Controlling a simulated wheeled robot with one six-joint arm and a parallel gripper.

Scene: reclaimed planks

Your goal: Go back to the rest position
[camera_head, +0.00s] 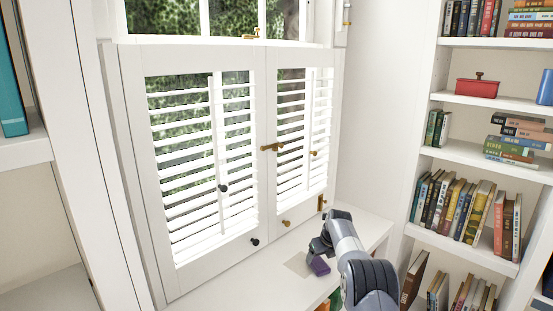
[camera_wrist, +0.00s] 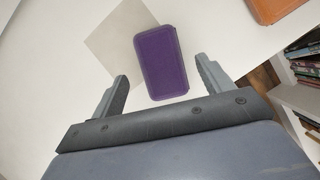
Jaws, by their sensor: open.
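My gripper (camera_wrist: 168,92) is open in the wrist view, its two fingers spread wide apart. A purple block (camera_wrist: 160,62) lies on the white surface ahead of the fingertips, partly over a greyish square patch (camera_wrist: 110,38). Nothing shows between the fingers except the near end of the block, and I cannot tell whether they touch it. In the head view my gripper (camera_head: 316,254) is low over the white window ledge (camera_head: 225,285), with the purple block (camera_head: 320,266) just below it.
White shutters (camera_head: 200,160) stand behind the ledge. A bookcase (camera_head: 480,155) full of books stands at the right, with a red box (camera_head: 477,88) on one shelf. An orange thing (camera_wrist: 275,8) lies at the ledge's edge in the wrist view. The ledge's left part is clear.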

